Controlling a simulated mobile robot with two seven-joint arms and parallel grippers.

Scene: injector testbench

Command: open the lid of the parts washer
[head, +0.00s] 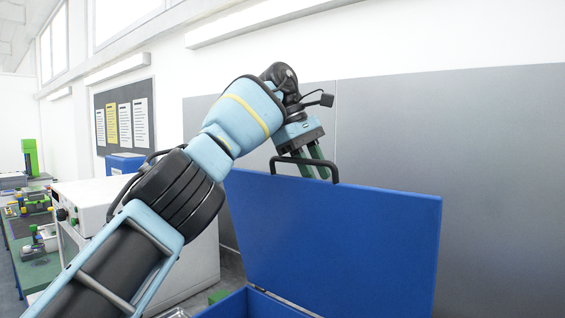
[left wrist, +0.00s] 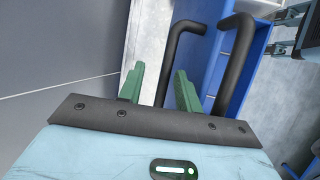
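The parts washer is a blue box (head: 252,304) at the lower middle of the head view. Its blue lid (head: 340,235) stands raised, close to upright. A black bar handle (head: 333,170) sits on the lid's top edge; it also shows in the left wrist view (left wrist: 235,65). My left gripper (head: 317,172) is at this handle, its green fingers pointing down. In the left wrist view the fingers (left wrist: 160,88) are apart, with one leg of the handle appearing between them. Contact with the handle cannot be made out. My right gripper is not identifiable in either view.
A grey wall panel (head: 490,170) stands behind the lid. A white cabinet (head: 205,250) is left of the washer, partly behind my left arm. A green-topped bench (head: 38,270) with several small items is at the far left.

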